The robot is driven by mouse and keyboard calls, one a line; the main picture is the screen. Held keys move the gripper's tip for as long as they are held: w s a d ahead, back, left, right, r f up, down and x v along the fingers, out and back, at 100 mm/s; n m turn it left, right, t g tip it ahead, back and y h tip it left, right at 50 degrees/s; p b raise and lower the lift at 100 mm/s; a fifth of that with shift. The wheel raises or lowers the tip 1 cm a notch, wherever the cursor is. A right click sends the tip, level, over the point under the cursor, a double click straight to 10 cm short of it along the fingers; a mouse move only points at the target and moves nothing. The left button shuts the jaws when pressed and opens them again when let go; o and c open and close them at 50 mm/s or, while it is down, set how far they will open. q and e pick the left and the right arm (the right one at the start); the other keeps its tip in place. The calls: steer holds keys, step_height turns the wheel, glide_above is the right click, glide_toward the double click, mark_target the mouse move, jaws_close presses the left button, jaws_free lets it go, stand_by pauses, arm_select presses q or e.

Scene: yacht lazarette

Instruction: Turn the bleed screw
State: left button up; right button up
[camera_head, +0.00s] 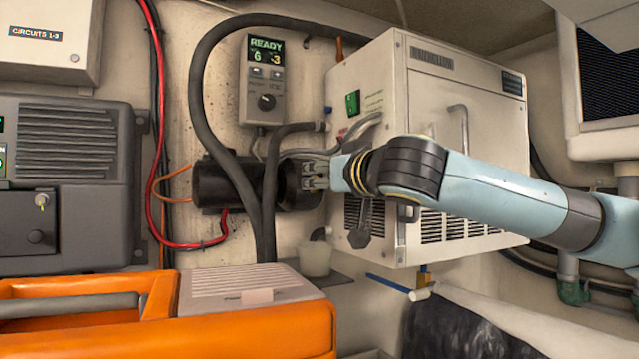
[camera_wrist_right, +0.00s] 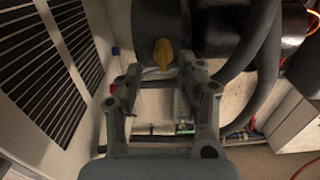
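The black cylindrical unit (camera_head: 212,185) is mounted on the wall behind the hoses. In the right wrist view a yellow knob-like piece (camera_wrist_right: 163,53), which looks like the bleed screw, sits on the black cylinder (camera_wrist_right: 150,20). The head view does not show this piece; my right gripper and arm are in front of that area. My right gripper (camera_head: 309,176) is at the right end of the cylinder. In the wrist view its fingers (camera_wrist_right: 160,80) are apart and empty, with the yellow piece just beyond and between the tips. My left gripper is not in view.
Thick dark hoses (camera_head: 268,200) run close to the gripper's left. A white cabinet (camera_head: 465,90) stands behind my right arm. A white cup (camera_head: 315,260) is below the gripper. An orange case (camera_head: 250,335) fills the lower left. A display reading READY (camera_head: 265,55) hangs above.

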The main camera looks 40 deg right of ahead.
steer(key=shift+w, duration=0.55)
steer(key=shift+c, duration=0.3)
jaws_close()
